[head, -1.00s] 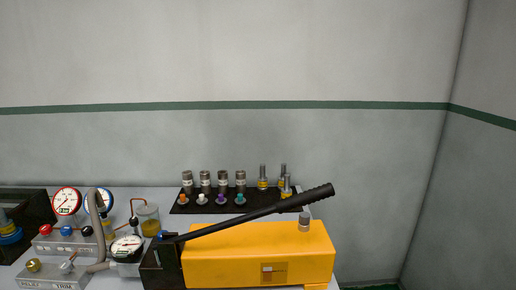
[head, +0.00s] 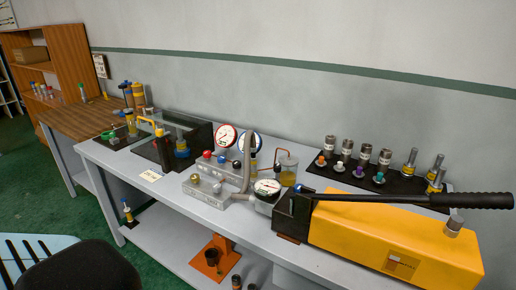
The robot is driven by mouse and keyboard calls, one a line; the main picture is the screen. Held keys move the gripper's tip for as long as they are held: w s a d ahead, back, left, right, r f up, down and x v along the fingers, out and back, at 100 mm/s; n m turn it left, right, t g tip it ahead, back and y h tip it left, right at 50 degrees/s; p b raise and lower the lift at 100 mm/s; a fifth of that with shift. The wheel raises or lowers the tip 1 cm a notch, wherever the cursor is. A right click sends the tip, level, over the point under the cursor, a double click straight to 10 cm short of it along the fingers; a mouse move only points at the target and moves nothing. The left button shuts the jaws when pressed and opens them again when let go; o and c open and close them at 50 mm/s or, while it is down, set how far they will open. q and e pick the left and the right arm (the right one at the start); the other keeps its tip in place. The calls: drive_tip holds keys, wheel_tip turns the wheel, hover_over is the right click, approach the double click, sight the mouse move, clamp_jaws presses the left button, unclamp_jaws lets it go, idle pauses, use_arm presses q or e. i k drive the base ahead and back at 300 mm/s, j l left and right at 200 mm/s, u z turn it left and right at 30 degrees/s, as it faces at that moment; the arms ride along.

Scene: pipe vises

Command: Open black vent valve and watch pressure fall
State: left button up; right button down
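A manifold block (head: 213,165) on the grey bench carries a row of red (head: 207,154), blue (head: 221,158) and black (head: 236,164) knobs. A red-rimmed gauge (head: 226,137) stands behind it, and a blue-rimmed gauge (head: 250,142) is partly hidden by a grey hose (head: 246,165). A third, white-faced gauge (head: 267,187) sits in front by the yellow hand pump (head: 380,232). Another black knob (head: 277,166) is near a copper tube. The needle readings are too small to tell. Neither of my grippers is in view.
The pump's long black handle (head: 440,200) reaches right across the bench. Fittings stand on a black tray (head: 404,184) behind it. The bench's front left surface (head: 115,168) is mostly bare.

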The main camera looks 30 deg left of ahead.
sight(236, 164)
drive_tip(key=u, duration=1.35)
